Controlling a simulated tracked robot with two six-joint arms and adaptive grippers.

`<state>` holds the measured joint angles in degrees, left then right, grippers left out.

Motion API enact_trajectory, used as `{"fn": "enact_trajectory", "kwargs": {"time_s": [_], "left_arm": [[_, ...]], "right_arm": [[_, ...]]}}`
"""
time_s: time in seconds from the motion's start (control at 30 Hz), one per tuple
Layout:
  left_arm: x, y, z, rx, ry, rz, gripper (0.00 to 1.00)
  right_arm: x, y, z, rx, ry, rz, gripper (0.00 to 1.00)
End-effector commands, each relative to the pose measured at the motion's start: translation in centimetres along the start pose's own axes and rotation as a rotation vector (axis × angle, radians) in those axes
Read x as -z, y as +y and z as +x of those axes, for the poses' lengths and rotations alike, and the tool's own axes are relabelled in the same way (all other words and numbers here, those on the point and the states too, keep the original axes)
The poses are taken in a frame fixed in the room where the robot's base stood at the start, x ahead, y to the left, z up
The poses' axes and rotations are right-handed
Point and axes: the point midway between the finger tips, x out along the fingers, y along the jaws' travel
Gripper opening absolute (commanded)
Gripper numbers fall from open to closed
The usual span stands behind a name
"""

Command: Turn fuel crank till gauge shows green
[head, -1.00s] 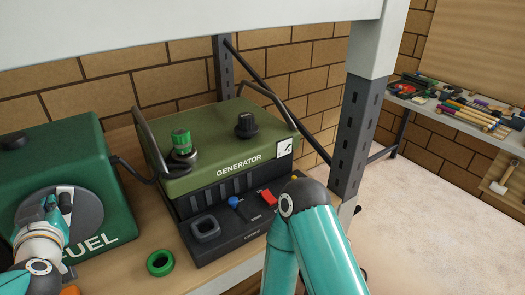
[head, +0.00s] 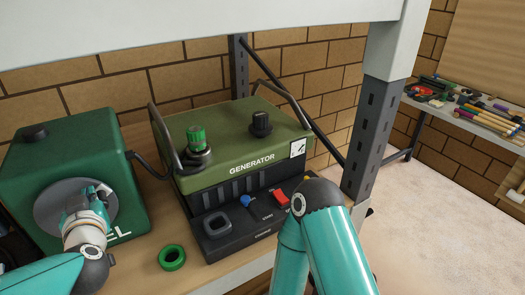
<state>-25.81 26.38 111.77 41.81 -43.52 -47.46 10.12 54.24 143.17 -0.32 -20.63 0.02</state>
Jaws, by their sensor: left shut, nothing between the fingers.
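The green fuel tank (head: 120,160) stands on the shelf at the left, with a grey round disc (head: 50,212) on its front. My left gripper (head: 78,203) is shut and empty in front of the disc. It hides part of the disc and most of the "FUEL" lettering. I cannot make out the crank handle behind my gripper and arm. A small white dial with a dark needle (head: 297,148), perhaps the gauge, is on the generator's right corner. I see no green on it. My right arm reaches in at the bottom centre, its gripper out of view.
The olive generator (head: 245,150) has a green cylinder (head: 196,138), a black knob (head: 260,124) and a red switch (head: 281,197). A green ring (head: 172,258) lies on the shelf before it. A grey post (head: 372,130) stands at the right.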

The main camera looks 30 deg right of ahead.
Motion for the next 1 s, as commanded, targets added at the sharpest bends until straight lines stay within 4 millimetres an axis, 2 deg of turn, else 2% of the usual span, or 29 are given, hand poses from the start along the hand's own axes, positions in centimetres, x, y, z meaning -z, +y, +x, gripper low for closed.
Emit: {"fn": "enact_trajectory", "kwargs": {"time_s": [0.17,0.4,0.73,1.0], "left_arm": [[-0.2,0.1,0.1,0.000,-0.001,0.000,0.00],[-1.6,1.4,0.3,-0.001,-0.001,0.000,0.00],[-1.7,1.5,0.4,0.000,-0.001,0.000,0.00],[-3.6,2.4,0.7,-0.001,-0.001,-0.001,0.00]], "right_arm": [[0.0,0.1,0.1,0.000,0.000,0.000,0.77],[0.0,0.3,0.8,0.000,0.000,0.000,0.77],[0.0,0.3,0.9,0.000,0.000,0.000,0.77],[0.0,0.8,2.1,0.000,0.000,0.000,0.77]]}}
